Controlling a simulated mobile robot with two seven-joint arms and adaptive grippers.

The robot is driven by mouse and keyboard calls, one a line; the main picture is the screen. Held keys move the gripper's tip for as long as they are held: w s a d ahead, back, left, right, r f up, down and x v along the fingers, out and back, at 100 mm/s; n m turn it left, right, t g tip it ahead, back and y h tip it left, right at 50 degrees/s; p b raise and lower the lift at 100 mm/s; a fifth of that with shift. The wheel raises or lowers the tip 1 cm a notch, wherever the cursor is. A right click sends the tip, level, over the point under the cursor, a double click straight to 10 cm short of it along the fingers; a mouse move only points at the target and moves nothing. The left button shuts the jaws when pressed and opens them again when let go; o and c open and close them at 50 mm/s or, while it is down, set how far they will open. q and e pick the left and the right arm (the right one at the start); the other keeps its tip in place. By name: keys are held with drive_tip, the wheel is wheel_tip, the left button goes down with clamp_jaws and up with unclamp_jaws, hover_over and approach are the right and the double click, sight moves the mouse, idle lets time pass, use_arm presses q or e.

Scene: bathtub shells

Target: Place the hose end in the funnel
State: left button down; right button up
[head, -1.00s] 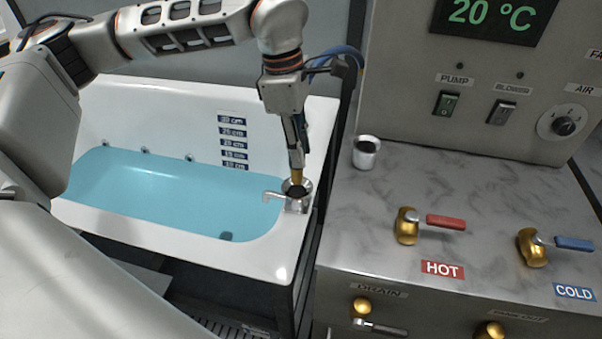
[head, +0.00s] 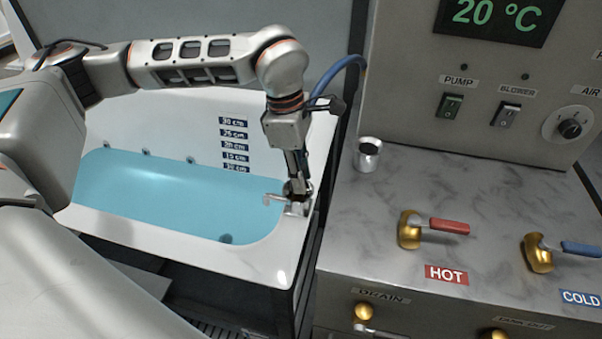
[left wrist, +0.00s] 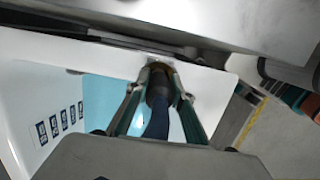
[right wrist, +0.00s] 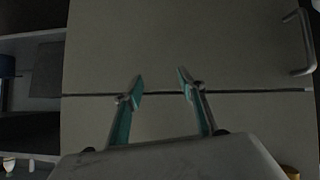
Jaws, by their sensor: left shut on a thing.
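In the head view the blue hose (head: 340,68) loops behind my left wrist. The small metal funnel (head: 308,188) stands by the tap, mostly covered by the gripper. The hose end is hidden at the funnel in the head view; whether it is inside, I cannot tell. My right gripper (right wrist: 160,82) is open and empty, facing a plain panel.
The white tub (head: 262,262) holds blue water. The silver tap (head: 297,208) sits on its rim. A metal cup (head: 367,155) stands on the marbled counter (head: 400,180). Red (head: 449,226) and blue (head: 580,248) valve handles stick out further right. A control panel rises behind.

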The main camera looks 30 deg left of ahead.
use_arm(q)
drive_tip(key=c, duration=1.8)
unclamp_jaws()
drive_tip(key=shift+o, duration=0.2)
drive_tip(key=r, duration=0.3)
drive_tip(key=a+r+p, duration=0.1)
drive_tip(key=r, duration=0.7)
drive_tip(key=shift+s+a+r+p, duration=0.2)
drive_tip(key=shift+a+p, duration=0.1)
drive_tip(key=shift+r, duration=0.4)
